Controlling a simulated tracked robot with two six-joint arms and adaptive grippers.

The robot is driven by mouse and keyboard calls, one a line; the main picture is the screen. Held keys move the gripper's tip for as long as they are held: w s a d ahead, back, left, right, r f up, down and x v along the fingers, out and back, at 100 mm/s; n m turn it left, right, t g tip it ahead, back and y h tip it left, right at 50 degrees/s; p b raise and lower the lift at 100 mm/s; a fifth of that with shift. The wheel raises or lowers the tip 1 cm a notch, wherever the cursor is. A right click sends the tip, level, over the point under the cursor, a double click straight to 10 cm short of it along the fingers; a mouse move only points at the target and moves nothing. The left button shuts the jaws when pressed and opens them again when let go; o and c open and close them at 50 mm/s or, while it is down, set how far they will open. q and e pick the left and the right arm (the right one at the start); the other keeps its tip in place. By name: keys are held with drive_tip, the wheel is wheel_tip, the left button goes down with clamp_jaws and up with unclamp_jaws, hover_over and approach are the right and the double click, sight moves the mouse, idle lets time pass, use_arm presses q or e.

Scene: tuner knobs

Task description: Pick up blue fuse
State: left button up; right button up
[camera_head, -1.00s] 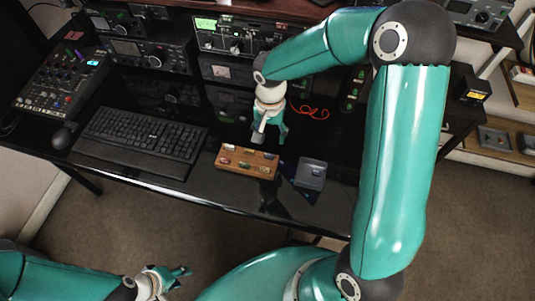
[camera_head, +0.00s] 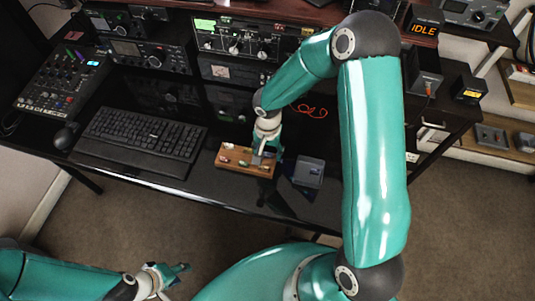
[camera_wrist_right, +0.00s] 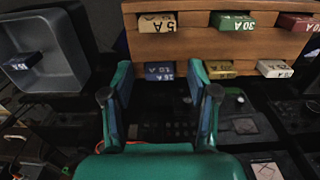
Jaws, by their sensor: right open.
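The blue fuse (camera_wrist_right: 159,70) sits in the near row of the wooden fuse block (camera_wrist_right: 225,45), between the yellow fuse and the left end. My right gripper (camera_wrist_right: 160,76) is open, with one finger on each side of the blue fuse; I cannot tell whether they touch it. In the head view my right gripper (camera_head: 265,153) is over the right part of the block (camera_head: 236,168), hiding some of it. My left gripper (camera_head: 178,270) is low and away from the desk, too small to judge its fingers.
Tan (camera_wrist_right: 158,22), green (camera_wrist_right: 232,22), red (camera_wrist_right: 296,22), yellow (camera_wrist_right: 220,70) and white (camera_wrist_right: 274,69) fuses share the block. A keyboard (camera_head: 140,140) lies left.

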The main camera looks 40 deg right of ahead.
drive_tip(key=c, duration=0.8)
